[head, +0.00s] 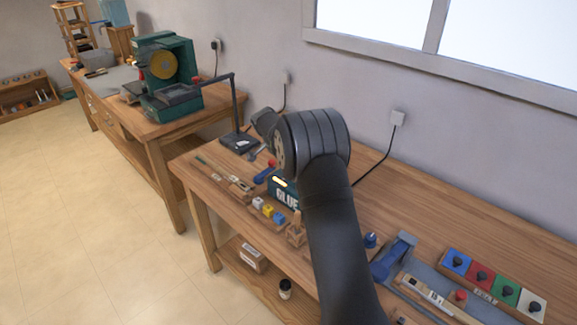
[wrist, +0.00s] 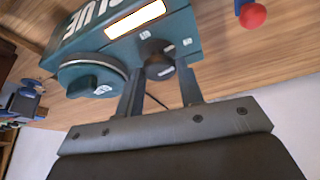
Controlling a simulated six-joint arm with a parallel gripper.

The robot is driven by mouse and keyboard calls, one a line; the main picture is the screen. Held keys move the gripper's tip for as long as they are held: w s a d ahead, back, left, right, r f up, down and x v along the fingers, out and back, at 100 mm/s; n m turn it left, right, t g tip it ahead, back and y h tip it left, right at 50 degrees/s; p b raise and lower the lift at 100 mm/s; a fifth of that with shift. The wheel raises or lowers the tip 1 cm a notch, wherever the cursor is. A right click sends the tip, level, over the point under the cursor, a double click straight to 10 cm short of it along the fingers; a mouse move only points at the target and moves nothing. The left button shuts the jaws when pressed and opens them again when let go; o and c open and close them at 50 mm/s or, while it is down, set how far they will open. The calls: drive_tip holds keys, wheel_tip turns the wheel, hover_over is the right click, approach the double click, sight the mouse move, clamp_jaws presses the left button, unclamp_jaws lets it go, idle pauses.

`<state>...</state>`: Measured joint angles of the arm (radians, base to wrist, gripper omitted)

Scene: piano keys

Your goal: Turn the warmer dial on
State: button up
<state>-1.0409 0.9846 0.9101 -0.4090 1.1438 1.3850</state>
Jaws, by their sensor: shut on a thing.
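The teal glue warmer (wrist: 75,32) has a bright, glowing window (wrist: 135,19) and white "GLUE" lettering. Its small dark dial (wrist: 158,54) sits on the face beside the window, with small pale labels around it. My gripper (wrist: 159,68) is at this dial, one finger on each side, shut on it. In the head view the warmer (head: 287,197) stands on the bench, partly covered by my arm. My fingers and the dial are hidden there.
A red-ended blue tool (wrist: 251,13) lies nearby. Small colored blocks (head: 268,210) sit in front of the warmer. A black lamp-like stand (head: 236,110) rises behind. Colored switch panels (head: 493,283) are at the right.

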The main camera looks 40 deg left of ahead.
drive_tip(key=shift+a+m+h, duration=0.1)
drive_tip(key=shift+m+h, duration=0.4)
drive_tip(key=shift+m, duration=0.6)
drive_tip(key=shift+g, duration=0.3)
drive_tip(key=o, duration=1)
drive_tip(key=shift+c, duration=0.2)
drive_tip(key=v, duration=1.7)
drive_tip(key=shift+s+r, duration=0.15)
drive_tip(key=shift+s, duration=0.05)
